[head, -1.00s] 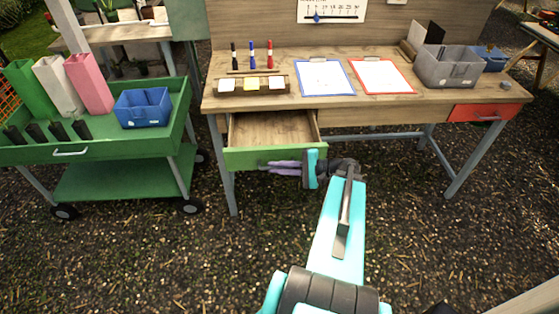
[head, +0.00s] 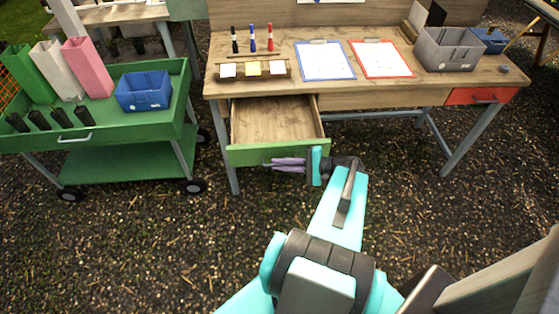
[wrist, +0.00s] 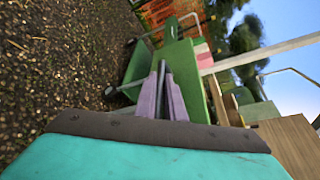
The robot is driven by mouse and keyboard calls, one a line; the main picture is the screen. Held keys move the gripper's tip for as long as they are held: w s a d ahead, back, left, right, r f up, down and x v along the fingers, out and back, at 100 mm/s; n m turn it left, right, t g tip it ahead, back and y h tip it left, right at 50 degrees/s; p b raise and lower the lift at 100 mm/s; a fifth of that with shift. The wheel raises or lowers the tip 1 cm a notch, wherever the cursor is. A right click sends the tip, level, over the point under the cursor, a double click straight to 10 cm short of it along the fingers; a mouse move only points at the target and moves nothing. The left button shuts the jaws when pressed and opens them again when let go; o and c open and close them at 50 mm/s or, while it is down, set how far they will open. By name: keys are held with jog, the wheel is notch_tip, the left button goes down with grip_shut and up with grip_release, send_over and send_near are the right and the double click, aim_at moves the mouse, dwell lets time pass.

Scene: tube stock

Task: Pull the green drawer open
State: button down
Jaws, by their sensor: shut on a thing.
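The green drawer (head: 250,155) is pulled out from the left end of the wooden desk, and its bare wooden inside (head: 272,118) shows empty. My gripper (head: 275,162) is at the drawer's green front, its purple fingers pointing left along it. The fingers are shut at the drawer's handle, which they hide in the head view. In the wrist view my gripper (wrist: 163,95) has its fingertips close together against the green drawer front (wrist: 190,85).
The desk (head: 400,92) holds markers, clipboards and a grey bin (head: 450,52). A red drawer (head: 482,95) is shut at its right end. A green cart (head: 120,165) with a blue bin (head: 143,92) stands at the left. Bare ground lies in front.

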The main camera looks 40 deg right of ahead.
jog(key=c, duration=1.8)
grip_release()
jog(key=shift+d, duration=0.15)
jog(key=shift+c, duration=0.2)
jog(key=shift+s, duration=0.15)
